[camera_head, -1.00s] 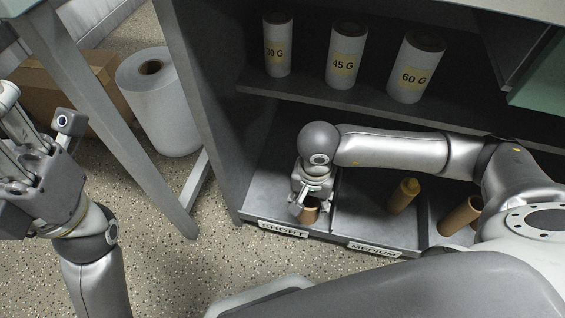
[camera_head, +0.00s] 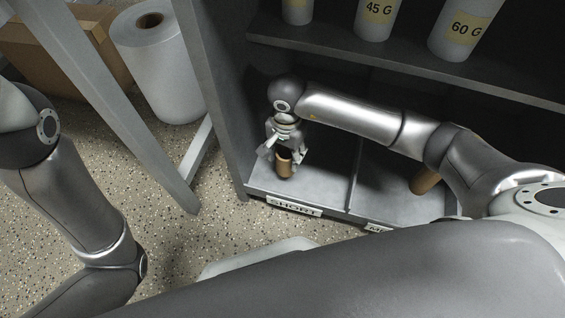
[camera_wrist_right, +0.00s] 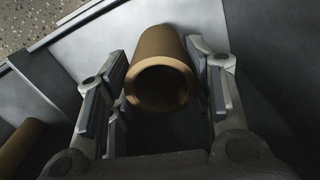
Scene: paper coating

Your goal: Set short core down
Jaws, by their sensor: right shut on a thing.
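The short core (camera_head: 284,164) is a small brown tube, upright in the cabinet's bottom compartment behind the SHORT label (camera_head: 294,207). My right gripper (camera_head: 283,159) reaches down from above and is shut on it. In the right wrist view the core (camera_wrist_right: 160,86) sits between the two fingers (camera_wrist_right: 160,65), its open end toward the camera. I cannot tell whether the core's lower end touches the compartment floor (camera_head: 325,187). My left arm shows at the left edge, but its gripper is out of the picture.
A divider (camera_head: 356,175) stands right of the SHORT compartment. Beyond it, another tube (camera_head: 425,181) is partly hidden by my arm. Paper rolls marked 45 G (camera_head: 374,17) and 60 G (camera_head: 463,28) stand on the shelf above. A large white roll (camera_head: 160,70) stands outside.

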